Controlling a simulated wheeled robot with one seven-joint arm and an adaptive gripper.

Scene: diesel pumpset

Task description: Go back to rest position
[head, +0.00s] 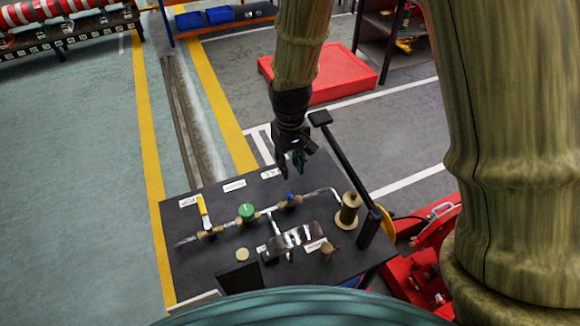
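My gripper (291,166) hangs at the end of my arm above the back edge of a dark panel table (190,268). Its dark fingers point down, and I see nothing held between them. The fingers are small and dark, so their opening is hard to judge. On the panel, a pipe carries a yellow lever handle (202,207), a green round knob (247,212) and a blue valve handle (290,195). My gripper is behind and above the blue handle and appears apart from it.
A dark post (345,170) with a flat top stands right of my gripper. A brass cylinder (349,208) stands at the panel's right. Red equipment (425,265) is beyond the right edge. A red platform (335,75) lies behind. Open floor (75,180) is at left.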

